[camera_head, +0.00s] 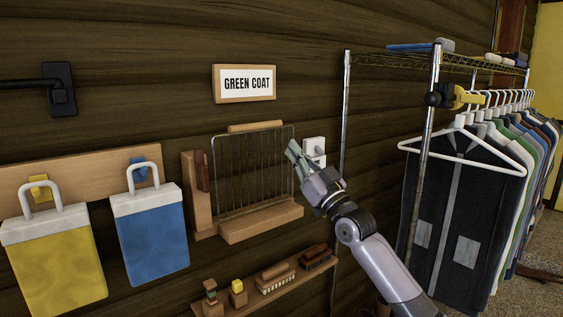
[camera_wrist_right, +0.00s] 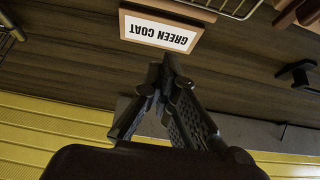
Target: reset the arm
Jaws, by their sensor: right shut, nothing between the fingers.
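My right arm comes in from the lower right in the head view. My right gripper (camera_head: 293,152) is shut and empty, in front of the right side of a wire rack with wooden parts (camera_head: 258,229) on the dark plank wall. In the right wrist view the fingers of my right gripper (camera_wrist_right: 168,72) meet at their tips, with nothing between them. A framed sign reading GREEN COAT (camera_head: 245,84) hangs above the rack; it shows upside down in the wrist view (camera_wrist_right: 160,32). My left gripper is not in view.
Yellow (camera_head: 58,262) and blue (camera_head: 152,238) bags hang at the left, near a black wall handle (camera_head: 62,88). A shelf with brushes (camera_head: 265,287) is below. A clothes rail (camera_head: 346,110) with several garments (camera_head: 460,220) stands right, close to my arm.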

